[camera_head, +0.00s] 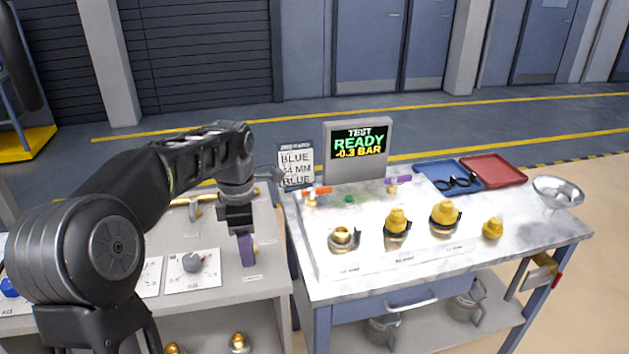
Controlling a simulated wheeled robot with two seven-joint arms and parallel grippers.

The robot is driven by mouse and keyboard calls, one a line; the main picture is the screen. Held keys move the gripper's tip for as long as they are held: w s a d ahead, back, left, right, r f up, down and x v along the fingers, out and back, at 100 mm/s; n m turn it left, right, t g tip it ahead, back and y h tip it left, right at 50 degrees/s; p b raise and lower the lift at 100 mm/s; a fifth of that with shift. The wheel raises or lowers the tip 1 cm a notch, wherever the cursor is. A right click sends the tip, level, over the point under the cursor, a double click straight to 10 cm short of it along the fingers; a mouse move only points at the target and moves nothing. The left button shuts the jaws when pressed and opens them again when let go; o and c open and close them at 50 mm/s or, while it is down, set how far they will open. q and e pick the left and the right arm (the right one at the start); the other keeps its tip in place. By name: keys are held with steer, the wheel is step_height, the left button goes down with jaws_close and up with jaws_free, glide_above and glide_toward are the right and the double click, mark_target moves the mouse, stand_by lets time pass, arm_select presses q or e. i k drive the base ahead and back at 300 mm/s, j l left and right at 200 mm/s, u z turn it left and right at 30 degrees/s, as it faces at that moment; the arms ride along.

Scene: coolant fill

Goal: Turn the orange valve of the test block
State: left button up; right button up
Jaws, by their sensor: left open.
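The test block's orange valve handle (317,190) lies roughly level on its brass fitting, in front of and left of the display. A purple valve handle (398,180) sits on the block's right side, with a small green part (349,199) between them. The display (358,142) reads TEST, READY, -0.3 BAR. My left gripper (241,230) is open and points down over the left bench, well left of the orange valve. Another purple handle (246,250) stands just below its fingers; I cannot tell whether they touch it. My right gripper is not in view.
A label card (296,166) stands left of the display. Several brass fittings, some yellow-capped, stand along the marble table's front (462,262). A blue tray (432,165) with black tongs, a red tray (497,170) and a metal funnel (557,190) are at right. A gap separates the benches.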

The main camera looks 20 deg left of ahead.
mark_target(311, 191)
steer(key=i, duration=1.1)
